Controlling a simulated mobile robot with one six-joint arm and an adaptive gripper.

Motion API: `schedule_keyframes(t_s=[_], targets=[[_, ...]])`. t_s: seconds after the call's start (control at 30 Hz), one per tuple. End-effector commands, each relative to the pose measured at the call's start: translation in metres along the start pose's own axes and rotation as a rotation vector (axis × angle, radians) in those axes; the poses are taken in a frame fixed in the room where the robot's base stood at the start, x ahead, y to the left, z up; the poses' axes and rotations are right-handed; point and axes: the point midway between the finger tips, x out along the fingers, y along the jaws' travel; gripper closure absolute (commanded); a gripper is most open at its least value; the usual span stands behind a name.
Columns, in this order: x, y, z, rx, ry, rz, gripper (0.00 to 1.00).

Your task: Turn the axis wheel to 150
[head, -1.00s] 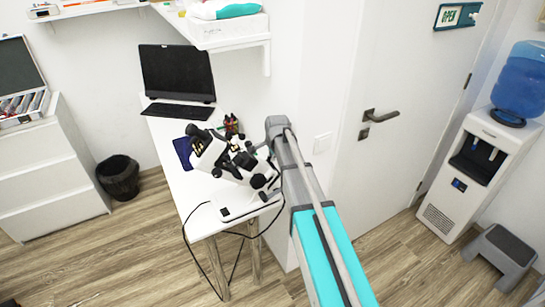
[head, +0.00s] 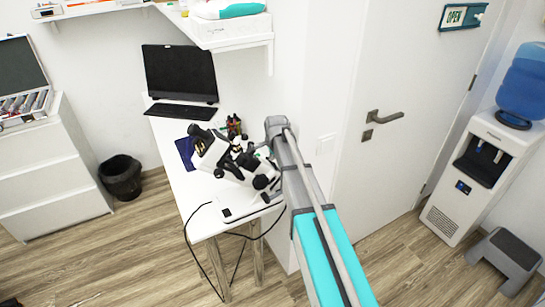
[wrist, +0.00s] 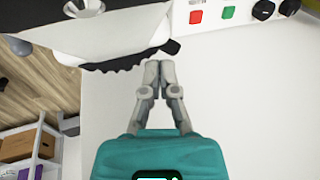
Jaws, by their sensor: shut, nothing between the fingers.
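A white and black desktop instrument (head: 228,162) stands on the white table, partly hidden by my arm. In the wrist view, a dark scalloped rim (wrist: 122,65), which looks like the axis wheel, shows under a white housing (wrist: 115,35). No number or scale on it is readable. My gripper (wrist: 158,66) is shut and empty, its fingertips close to the right part of this rim. I cannot tell whether they touch it. In the head view the fingers cannot be made out among the arm and the instrument.
A white panel with a red button (wrist: 195,17), a green button (wrist: 228,13) and black knobs (wrist: 263,10) is at the wrist view's upper right. A laptop (head: 180,75) and a pen holder (head: 234,126) stand on the table (head: 172,130). A black cable hangs from its front.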

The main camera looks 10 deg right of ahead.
Motion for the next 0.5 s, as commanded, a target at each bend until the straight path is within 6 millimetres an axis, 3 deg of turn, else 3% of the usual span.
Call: schedule_keyframes(t_s=[0.5], targets=[[-0.006, 0.014, -0.001, 0.0, -0.001, 0.0, 1.0]])
